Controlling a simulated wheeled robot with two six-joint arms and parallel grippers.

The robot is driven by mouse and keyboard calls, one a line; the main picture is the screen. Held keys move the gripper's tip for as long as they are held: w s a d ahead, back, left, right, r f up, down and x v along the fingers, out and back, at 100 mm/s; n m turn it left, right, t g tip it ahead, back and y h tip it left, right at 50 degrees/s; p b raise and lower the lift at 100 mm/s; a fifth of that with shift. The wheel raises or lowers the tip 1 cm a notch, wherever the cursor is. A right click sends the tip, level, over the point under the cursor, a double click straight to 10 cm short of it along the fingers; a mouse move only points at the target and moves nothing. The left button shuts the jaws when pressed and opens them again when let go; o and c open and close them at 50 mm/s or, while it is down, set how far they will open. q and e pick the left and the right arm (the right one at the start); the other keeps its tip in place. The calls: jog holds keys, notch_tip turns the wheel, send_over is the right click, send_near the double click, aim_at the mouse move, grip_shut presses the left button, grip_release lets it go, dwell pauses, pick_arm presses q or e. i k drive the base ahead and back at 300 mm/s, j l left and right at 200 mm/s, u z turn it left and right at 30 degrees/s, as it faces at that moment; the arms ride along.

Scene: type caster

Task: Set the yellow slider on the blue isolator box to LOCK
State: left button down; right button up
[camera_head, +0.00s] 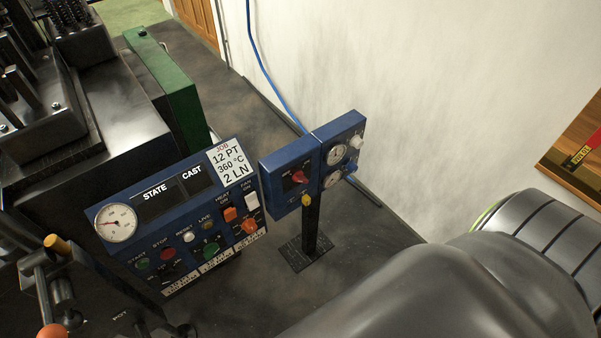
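The blue isolator box (277,187) stands on a black post near the middle of the view, with a red knob on its dark face plate. A small yellow part (306,200), which looks like the slider, sits at the lower right edge of the box, below the red knob. The markings by it are too small to read, so I cannot tell its setting. Neither of my grippers is in view. A large grey link of my own arm fills the lower right corner, apart from the box.
A second blue box with gauges (353,130) adjoins the isolator box on the right. A wide blue control panel (150,215) with a dial, buttons and switches stands to the left. A dark machine (110,130) fills the upper left. A blue hose runs down the white wall behind.

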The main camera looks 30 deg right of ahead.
aim_at(306, 200)
jog(key=z, duration=1.1)
